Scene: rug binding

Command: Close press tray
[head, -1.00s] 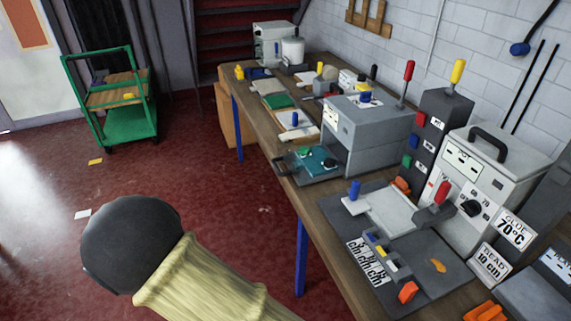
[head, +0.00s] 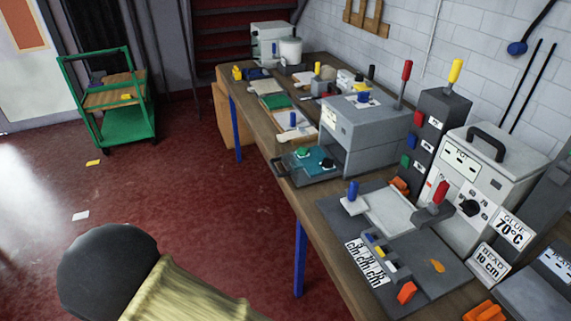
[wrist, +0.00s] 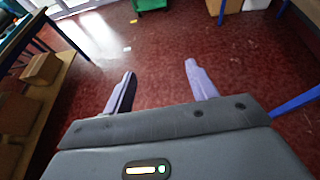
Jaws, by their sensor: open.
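The grey box-shaped press (head: 360,140) stands on the long workbench. Its shallow press tray (head: 284,167) sticks out of the left side, past the bench edge. A teal pad with a green piece and a dark piece lies in the tray. My gripper (wrist: 160,82) shows in the wrist view with its two pale purple fingers apart and nothing between them. It points over the red floor, away from the tray, and the tray cannot be made out there. In the head view my gripper is not visible; only part of my arm shows at the lower left.
The workbench (head: 322,225) carries a grey panel with a red lever (head: 440,193), a glue unit (head: 488,165) and several tools. A green cart (head: 122,127) stands at the back left. Open red floor lies left of the bench.

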